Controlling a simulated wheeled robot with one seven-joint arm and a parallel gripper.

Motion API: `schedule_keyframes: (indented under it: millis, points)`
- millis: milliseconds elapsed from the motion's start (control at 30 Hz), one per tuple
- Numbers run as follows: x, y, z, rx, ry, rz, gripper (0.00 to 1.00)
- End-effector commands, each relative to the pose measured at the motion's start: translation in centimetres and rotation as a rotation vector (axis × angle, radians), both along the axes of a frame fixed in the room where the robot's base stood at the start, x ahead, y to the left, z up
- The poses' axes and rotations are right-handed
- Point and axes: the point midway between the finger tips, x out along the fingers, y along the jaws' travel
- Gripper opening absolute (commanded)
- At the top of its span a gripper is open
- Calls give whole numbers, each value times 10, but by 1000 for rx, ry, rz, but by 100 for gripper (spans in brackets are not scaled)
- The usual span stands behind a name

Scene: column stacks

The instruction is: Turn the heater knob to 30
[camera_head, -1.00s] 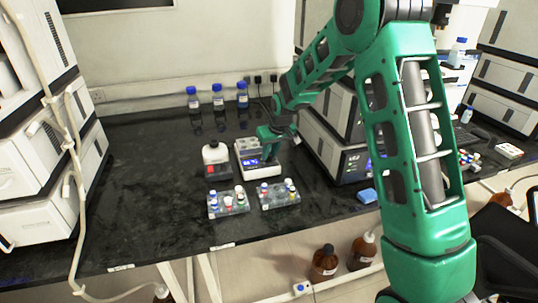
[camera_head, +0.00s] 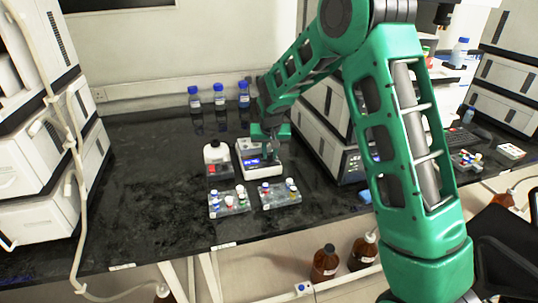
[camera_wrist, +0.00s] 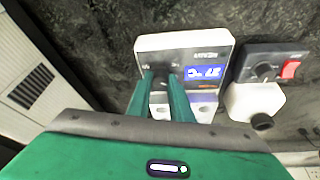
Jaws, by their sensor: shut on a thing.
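The heater (camera_head: 262,172) is a white box on the dark bench. It also shows in the wrist view (camera_wrist: 205,40), turned upside down, with a lit blue display (camera_wrist: 203,73) whose digits I cannot read surely. My gripper (camera_head: 268,157) points down at the heater's front panel. In the wrist view, its two green fingers (camera_wrist: 161,75) are close together at the panel beside the display, shut on the heater knob. The knob itself is hidden by the fingers, so its setting cannot be seen.
A small mixer (camera_head: 216,158) with a dark panel, knob and red switch (camera_wrist: 291,69) stands close to the heater. Two clear racks (camera_head: 229,202) (camera_head: 281,194) with small vials sit in front. Blue-capped bottles (camera_head: 219,97) stand behind. The bench's left part is clear.

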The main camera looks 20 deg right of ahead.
Motion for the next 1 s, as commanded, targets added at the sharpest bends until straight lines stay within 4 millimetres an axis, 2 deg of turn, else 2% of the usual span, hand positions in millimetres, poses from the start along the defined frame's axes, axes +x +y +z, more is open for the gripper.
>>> schedule_keyframes:
  millis: [267,300,367,733,867,1000]
  points:
    - [0,1,0,1,-1,3,0]
    - [1,1,0,2,-1,3,26]
    - [0,1,0,2,-1,3,38]
    - [-1,1,4,1,-1,3,38]
    - [-7,3,19,1,-2,3,38]
    - [-16,6,44,1,-3,3,38]
